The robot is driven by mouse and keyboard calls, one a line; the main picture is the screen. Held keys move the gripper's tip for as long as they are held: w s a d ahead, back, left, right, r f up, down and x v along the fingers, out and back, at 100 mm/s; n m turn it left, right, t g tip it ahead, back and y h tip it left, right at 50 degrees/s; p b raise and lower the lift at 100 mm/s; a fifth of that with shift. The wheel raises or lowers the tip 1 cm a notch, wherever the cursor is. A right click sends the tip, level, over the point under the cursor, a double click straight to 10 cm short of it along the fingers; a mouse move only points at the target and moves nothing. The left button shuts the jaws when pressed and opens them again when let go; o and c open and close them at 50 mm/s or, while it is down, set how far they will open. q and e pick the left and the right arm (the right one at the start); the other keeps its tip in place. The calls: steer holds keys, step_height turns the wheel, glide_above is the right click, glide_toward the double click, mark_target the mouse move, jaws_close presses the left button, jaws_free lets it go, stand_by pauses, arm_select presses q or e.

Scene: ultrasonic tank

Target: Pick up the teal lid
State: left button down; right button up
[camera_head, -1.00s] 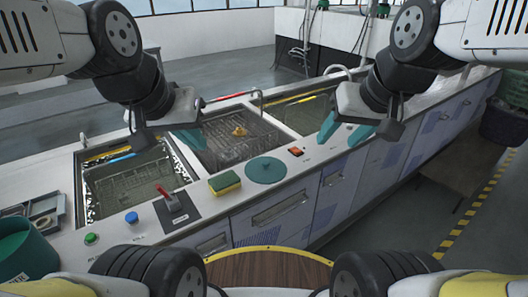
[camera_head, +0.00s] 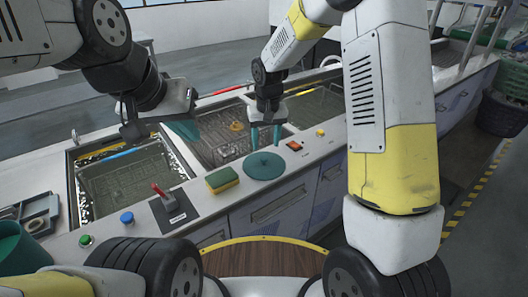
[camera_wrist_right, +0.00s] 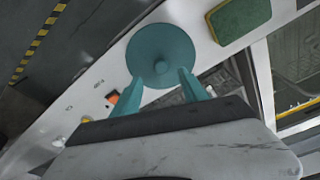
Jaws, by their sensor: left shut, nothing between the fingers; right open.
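The teal lid (camera_head: 264,166) is a round disc with a small knob, lying flat on the pale counter in front of the middle tank. It also shows in the right wrist view (camera_wrist_right: 160,54), just beyond the fingertips. My right gripper (camera_head: 265,144) is open, with its teal fingers pointing down just above the lid's far side. In the right wrist view its two fingertips (camera_wrist_right: 163,78) flank the near part of the lid. I cannot tell whether they touch it. My left gripper (camera_head: 184,136) is shut and empty above the left tank's right edge.
A yellow-green sponge (camera_head: 223,180) lies left of the lid. A red lever (camera_head: 160,190) on a dark plate, a blue button (camera_head: 127,218) and a green button (camera_head: 86,241) are further left. An orange switch (camera_head: 294,145) is right of the lid. Water-filled tanks lie behind.

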mark_target(264, 157)
steer(key=f, duration=0.4)
steer(key=w+f, duration=0.1)
steer(key=f, duration=0.2)
steer(key=shift+w+a, duration=0.1)
steer(key=shift+a, duration=0.2)
steer(key=shift+c, duration=0.4)
jaws_close()
